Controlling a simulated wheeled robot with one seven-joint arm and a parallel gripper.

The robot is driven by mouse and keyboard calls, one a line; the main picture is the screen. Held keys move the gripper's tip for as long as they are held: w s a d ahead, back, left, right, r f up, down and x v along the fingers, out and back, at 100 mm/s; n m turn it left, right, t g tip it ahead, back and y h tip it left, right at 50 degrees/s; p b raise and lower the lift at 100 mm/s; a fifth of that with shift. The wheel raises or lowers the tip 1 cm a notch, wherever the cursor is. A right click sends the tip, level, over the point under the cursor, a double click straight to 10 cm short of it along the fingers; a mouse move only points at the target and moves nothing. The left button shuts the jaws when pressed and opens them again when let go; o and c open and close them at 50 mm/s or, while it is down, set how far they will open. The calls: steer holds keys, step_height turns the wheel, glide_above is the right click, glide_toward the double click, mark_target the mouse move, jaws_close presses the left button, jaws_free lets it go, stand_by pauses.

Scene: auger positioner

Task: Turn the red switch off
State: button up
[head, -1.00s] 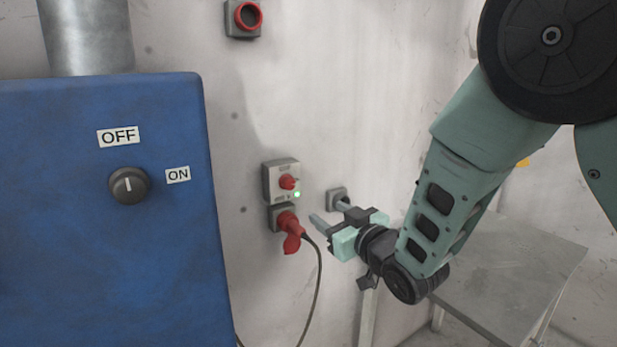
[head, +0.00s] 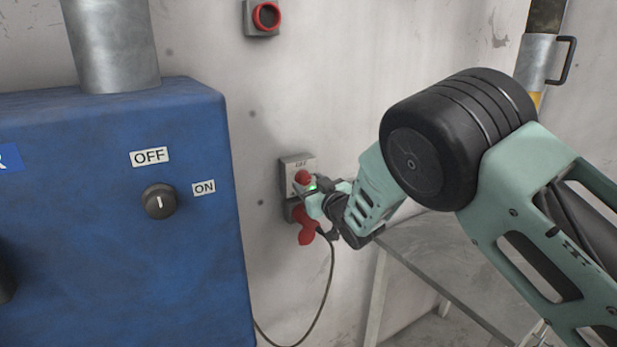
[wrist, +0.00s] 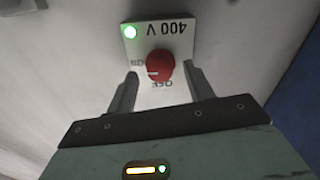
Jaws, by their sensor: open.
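The red switch (head: 303,178) is a round knob on a grey wall box (head: 296,163). In the wrist view the red switch (wrist: 160,66) sits on the box's pale face (wrist: 181,42), with "400 V", a lit green lamp (wrist: 130,32) and upside-down "OFF" lettering near the fingers. A white mark on the knob points toward the left, by partly hidden lettering. My gripper (wrist: 160,88) is open, with one finger on each side of the knob's near edge; I cannot tell whether they touch it. In the head view my gripper (head: 308,187) is at the box and partly covers it.
A red plug (head: 307,226) with a dark cable hangs just below the switch box. A blue cabinet (head: 130,270) with a black OFF/ON knob (head: 158,201) stands at the left. A metal table (head: 440,250) is at the right. A red-ringed button (head: 266,16) is higher on the wall.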

steer(key=shift+w+a, duration=0.35)
steer(key=shift+w, duration=0.25)
steer(key=shift+c, duration=0.2)
steer(key=c, duration=0.9)
